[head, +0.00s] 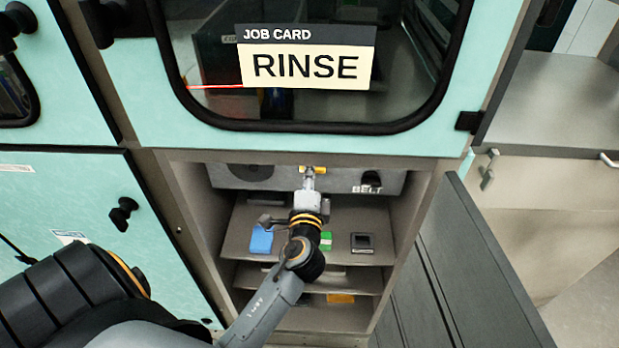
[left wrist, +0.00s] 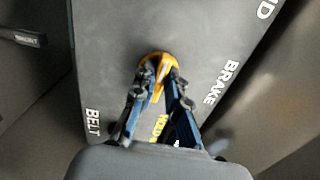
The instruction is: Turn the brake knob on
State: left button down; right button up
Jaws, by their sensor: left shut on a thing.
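A yellow knob (left wrist: 155,61) sits on a dark grey panel (left wrist: 110,40) in the left wrist view. The word BRAKE (left wrist: 222,82) is printed to its right on the panel, and BELT lower left. My left gripper (left wrist: 157,80) has its two blue-sided fingers closed around the knob. Yellow lettering shows between the fingers, partly hidden. In the head view the knob (head: 316,169) is small at the top of the cubby, with my left gripper (head: 312,180) reaching up to it. The knob's pointing direction is hard to tell. My right gripper is not in view.
A JOB CARD reading RINSE (head: 305,67) is on the window above. Below the panel, shelves hold a blue item (head: 261,240), a green item (head: 326,240), a dark square item (head: 362,243) and a yellow item (head: 340,298). An open grey door (head: 470,265) stands at right.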

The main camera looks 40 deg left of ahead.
pick_arm(q)
jog(key=shift+n, duration=0.3)
jog(key=c, duration=1.4)
grip_release()
jog(key=shift+o, duration=0.2)
jog(key=v, duration=1.2)
